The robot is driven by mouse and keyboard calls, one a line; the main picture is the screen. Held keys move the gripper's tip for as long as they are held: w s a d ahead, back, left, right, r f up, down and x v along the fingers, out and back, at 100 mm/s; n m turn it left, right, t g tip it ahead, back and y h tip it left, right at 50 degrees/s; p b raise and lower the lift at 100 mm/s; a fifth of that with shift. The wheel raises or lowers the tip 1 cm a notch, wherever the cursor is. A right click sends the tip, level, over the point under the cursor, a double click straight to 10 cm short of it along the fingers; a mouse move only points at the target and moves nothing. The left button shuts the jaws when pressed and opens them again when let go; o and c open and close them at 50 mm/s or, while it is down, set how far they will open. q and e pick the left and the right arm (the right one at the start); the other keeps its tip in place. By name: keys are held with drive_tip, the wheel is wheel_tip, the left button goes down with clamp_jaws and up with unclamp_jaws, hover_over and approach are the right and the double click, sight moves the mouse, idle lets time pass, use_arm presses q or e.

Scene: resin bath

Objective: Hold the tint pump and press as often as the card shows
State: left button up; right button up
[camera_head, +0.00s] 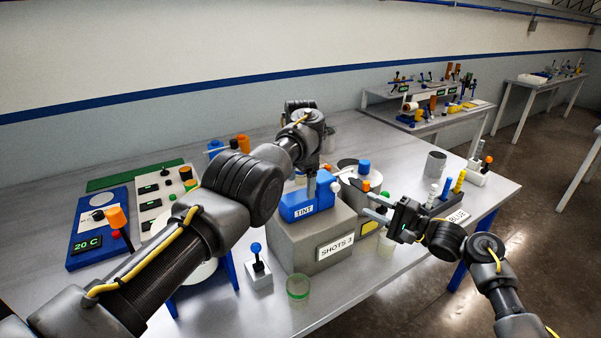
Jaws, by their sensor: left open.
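The blue tint pump (296,207), labelled TINT, sits on a grey block (290,240). A card (335,247) on the block's front reads SHOTS 3. My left gripper (311,190) points down at the pump's right part, jaws open; the arm hides some of the pump, and I cannot tell whether the fingers touch it. My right gripper (371,206) is to the right of the pump, pointing left, with its two fingers apart and apparently nothing between them. An orange knob (365,186) shows just behind it.
A grey pot (350,197) with a blue-knobbed lid stands behind. A small blue-knobbed lever (257,265) and a green-banded cup (298,287) stand in front. A control panel (160,205) and a 20 C unit (85,250) are at left. A BLUE-labelled rack (455,216) is at right.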

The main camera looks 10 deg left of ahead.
sight(301, 196)
use_arm(q)
wheel_tip(301, 196, down, 8)
drive_tip(key=shift+r, duration=0.1)
idle(0.4)
drive_tip(key=c, duration=1.3)
use_arm(e)
clamp_jaws()
idle(1.0)
